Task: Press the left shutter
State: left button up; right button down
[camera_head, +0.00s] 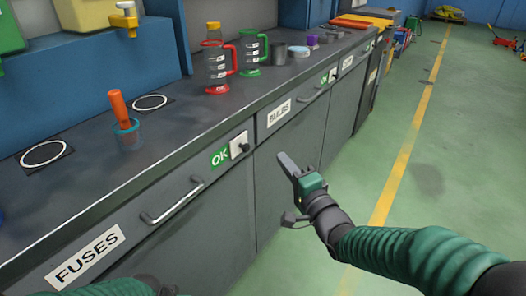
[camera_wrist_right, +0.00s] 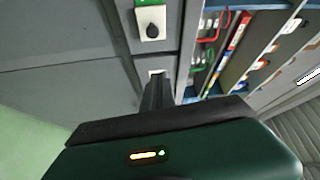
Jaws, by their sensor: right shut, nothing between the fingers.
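I cannot tell for certain that this is the left shutter. My right gripper (camera_head: 284,160) is shut and empty, in front of the cabinet, right of the plate and apart from it in the picture. Its dark fingers also show in the right wrist view (camera_wrist_right: 157,92).
A second switch plate (camera_head: 332,74) lies farther along the cabinets. Drawer handles (camera_head: 172,201) stick out from the front. The worktop (camera_head: 70,190) holds a cup with an orange-handled tool (camera_head: 128,134) and red and green jugs (camera_head: 217,68). The green floor at right is free.

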aim_at(243, 146)
jog(key=w+a+b, duration=0.6)
jog(key=a+b, duration=0.1)
jog(key=shift+w+f, duration=0.15)
jog(key=shift+w, duration=0.1)
jog(key=shift+s, duration=0.1)
dwell(0.4)
